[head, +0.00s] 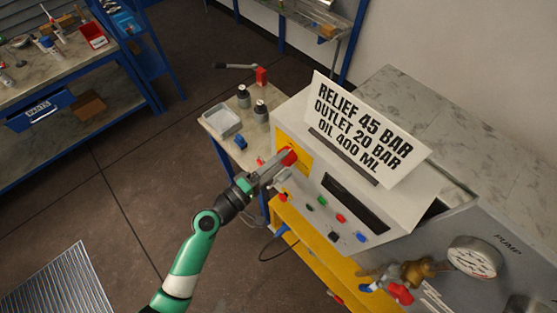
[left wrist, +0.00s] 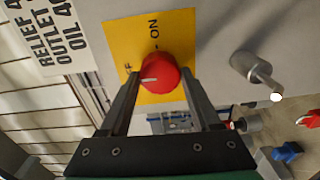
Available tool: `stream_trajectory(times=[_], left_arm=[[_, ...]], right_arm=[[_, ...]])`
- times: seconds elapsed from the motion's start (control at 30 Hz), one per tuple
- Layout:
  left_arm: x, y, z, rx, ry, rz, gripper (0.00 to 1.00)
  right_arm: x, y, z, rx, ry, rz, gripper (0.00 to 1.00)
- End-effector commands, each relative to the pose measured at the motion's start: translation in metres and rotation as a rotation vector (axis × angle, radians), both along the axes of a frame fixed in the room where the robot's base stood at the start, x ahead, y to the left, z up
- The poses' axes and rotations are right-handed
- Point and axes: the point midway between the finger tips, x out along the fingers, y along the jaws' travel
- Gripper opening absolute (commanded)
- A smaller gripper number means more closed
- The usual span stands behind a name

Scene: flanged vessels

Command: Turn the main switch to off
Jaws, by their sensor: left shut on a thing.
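The main switch is a round red knob (head: 289,157) on a yellow plate (head: 301,147) at the left of the pump panel's sloping face. In the left wrist view the red knob (left wrist: 160,72) sits between the two fingers, and the word ON shows above it. Other lettering left of the knob is partly hidden by a finger. The knob's white mark lies on its left side, toward that lettering. My left gripper (head: 280,164) is shut on the knob; its fingers (left wrist: 157,88) flank it. My right gripper is not in view.
A sign (head: 367,127) reading relief 45 bar, outlet 20 bar, oil 400 ml stands above the panel. Coloured buttons (head: 341,218) lie right of the switch. A metal peg (left wrist: 258,76) sticks out near the plate. A side table (head: 217,126) holds bottles and a tray.

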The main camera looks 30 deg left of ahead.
Motion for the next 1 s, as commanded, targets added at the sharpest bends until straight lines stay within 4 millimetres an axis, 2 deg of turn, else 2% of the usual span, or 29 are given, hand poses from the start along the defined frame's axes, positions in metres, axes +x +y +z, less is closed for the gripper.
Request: stream_trajectory(times=[0.67, 0.7, 0.83, 1.0], left_arm=[[0.0, 0.0001, 0.0003, -0.061, 0.022, 0.0, 0.08], [0.0, 0.0001, 0.0003, -0.061, 0.022, 0.0, 0.71], [0.0, 0.0, 0.0002, -0.059, 0.021, 0.0, 0.94], [0.0, 0.0, 0.0001, -0.058, 0.021, 0.0, 0.94]], right_arm=[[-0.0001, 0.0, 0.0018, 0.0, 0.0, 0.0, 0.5], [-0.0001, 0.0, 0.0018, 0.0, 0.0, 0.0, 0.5], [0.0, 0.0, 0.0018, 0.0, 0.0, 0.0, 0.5], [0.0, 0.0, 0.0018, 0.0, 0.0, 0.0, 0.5]])
